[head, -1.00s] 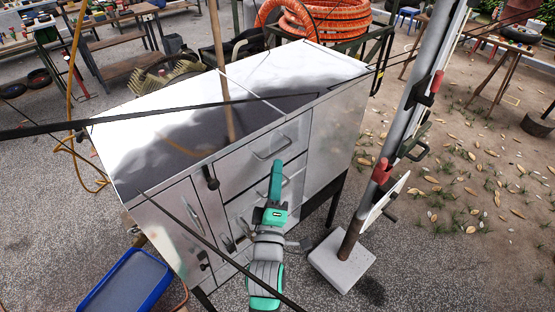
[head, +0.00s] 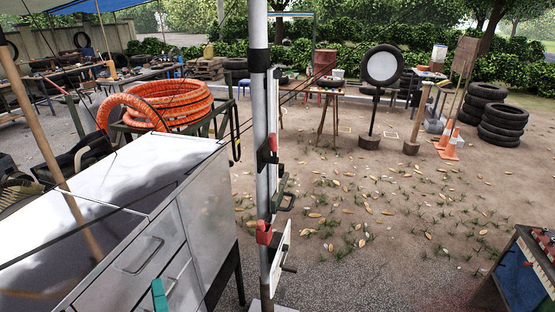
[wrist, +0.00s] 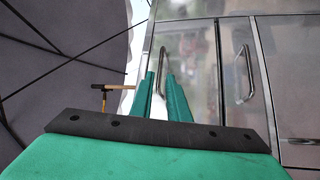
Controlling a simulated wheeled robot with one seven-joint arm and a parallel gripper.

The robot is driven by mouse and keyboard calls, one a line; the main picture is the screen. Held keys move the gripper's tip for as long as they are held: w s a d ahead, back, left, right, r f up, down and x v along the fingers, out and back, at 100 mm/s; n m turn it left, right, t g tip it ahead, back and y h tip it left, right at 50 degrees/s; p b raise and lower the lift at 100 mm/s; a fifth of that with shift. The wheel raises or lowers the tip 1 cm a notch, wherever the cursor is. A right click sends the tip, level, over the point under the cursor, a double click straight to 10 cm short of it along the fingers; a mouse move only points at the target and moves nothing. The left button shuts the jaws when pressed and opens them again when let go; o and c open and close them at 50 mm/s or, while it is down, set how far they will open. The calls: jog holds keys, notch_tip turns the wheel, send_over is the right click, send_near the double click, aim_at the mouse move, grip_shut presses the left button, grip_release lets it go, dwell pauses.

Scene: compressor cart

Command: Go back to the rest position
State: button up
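My gripper (wrist: 161,100) shows in the wrist view as two green fingers with a gap between them, pointing at the cabinet front. In the head view only a green tip of my arm (head: 159,296) shows at the bottom edge, in front of the metal cabinet (head: 205,215). The cabinet has a shiny top and bar handles; one handle (wrist: 244,75) is just right of the fingers in the wrist view. I cannot tell how far the fingers are from it.
A post (head: 259,130) with red clamps stands right of the cabinet. An orange hose coil (head: 165,103) lies behind it. A workbench edge (head: 520,275) is at the lower right. Open gravel and dirt (head: 370,220) lie between. A hammer (wrist: 113,88) shows in the wrist view.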

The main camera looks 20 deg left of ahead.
jog(key=s+d+f+m+t+h, duration=0.1)
jog(key=s+d+f+m+h, duration=0.15)
jog(key=d+f+m, duration=0.55)
jog(key=s+d+f+m+h, duration=0.15)
jog(key=d+f+h, duration=0.3)
jog(key=d, duration=0.75)
jog(key=s+d+f+m+h, duration=0.3)
jog(key=s+d+m, duration=0.4)
jog(key=s, duration=0.1)
jog(key=s+d+f+m+g+h, duration=0.1)
jog(key=s+d+f+m+h, duration=0.2)
jog(key=s+d+m, duration=0.4)
jog(key=shift+s+d+h, duration=0.4)
jog(key=shift+d, duration=0.35)
jog(key=shift+a, duration=0.2)
